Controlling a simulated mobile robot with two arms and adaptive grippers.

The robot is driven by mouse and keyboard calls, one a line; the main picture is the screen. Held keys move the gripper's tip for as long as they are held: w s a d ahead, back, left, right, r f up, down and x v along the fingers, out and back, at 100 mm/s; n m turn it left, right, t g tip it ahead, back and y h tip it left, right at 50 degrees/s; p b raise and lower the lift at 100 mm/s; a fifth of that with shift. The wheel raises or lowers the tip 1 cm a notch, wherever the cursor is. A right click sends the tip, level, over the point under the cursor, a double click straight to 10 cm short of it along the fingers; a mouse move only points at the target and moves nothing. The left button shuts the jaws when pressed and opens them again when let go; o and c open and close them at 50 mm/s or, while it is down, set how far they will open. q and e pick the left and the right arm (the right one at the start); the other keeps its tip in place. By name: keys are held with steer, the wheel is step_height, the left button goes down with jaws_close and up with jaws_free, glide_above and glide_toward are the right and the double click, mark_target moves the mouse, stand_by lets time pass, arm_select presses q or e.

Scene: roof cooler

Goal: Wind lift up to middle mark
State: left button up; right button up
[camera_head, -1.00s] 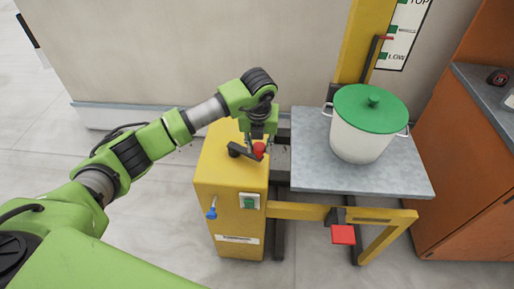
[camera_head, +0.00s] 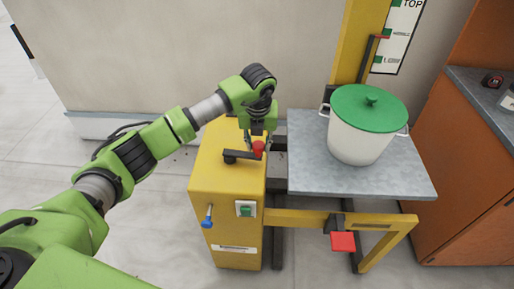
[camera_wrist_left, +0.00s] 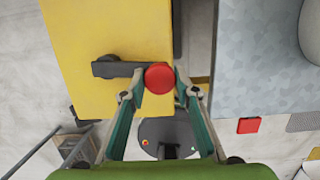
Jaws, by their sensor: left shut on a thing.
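The lift's yellow winch box (camera_head: 215,180) has a black crank arm (camera_head: 240,155) on top with a red knob (camera_head: 258,147) at its end. My left gripper (camera_wrist_left: 160,93) is shut on the red knob, with a finger on either side of it in the left wrist view. The crank arm points right from its hub. The lift's grey platform (camera_head: 310,180) carries a white pot (camera_head: 355,143) with a green lid (camera_head: 368,108). The red pointer (camera_head: 381,37) by the yellow mast (camera_head: 354,50) is close to the MIDDLE mark (camera_head: 389,33), slightly below it in the picture. My right gripper is out of view.
The scale board (camera_head: 400,50) on the wall also shows TOP and LOW marks. A red pedal (camera_head: 342,241) is low in front. The box bears a green switch (camera_head: 245,209) and a blue-tipped lever (camera_head: 207,218). An orange cabinet (camera_head: 465,190) stands right of the platform.

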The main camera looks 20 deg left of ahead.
arm_select(q)
steer(key=shift+w+d+r, duration=0.25)
steer(key=shift+w+a+b, duration=0.15)
steer(key=shift+w+b, duration=0.4)
steer(key=shift+w, duration=0.1)
steer(key=o, duration=1.1)
steer(key=shift+o, duration=0.4)
steer(key=shift+w+f, duration=0.1)
steer(key=shift+f, duration=0.05)
steer(key=shift+a, duration=0.15)
steer(key=shift+s+r+p, duration=0.2)
steer(key=shift+r+p, duration=2.3)
steer(key=shift+r, duration=1.45)
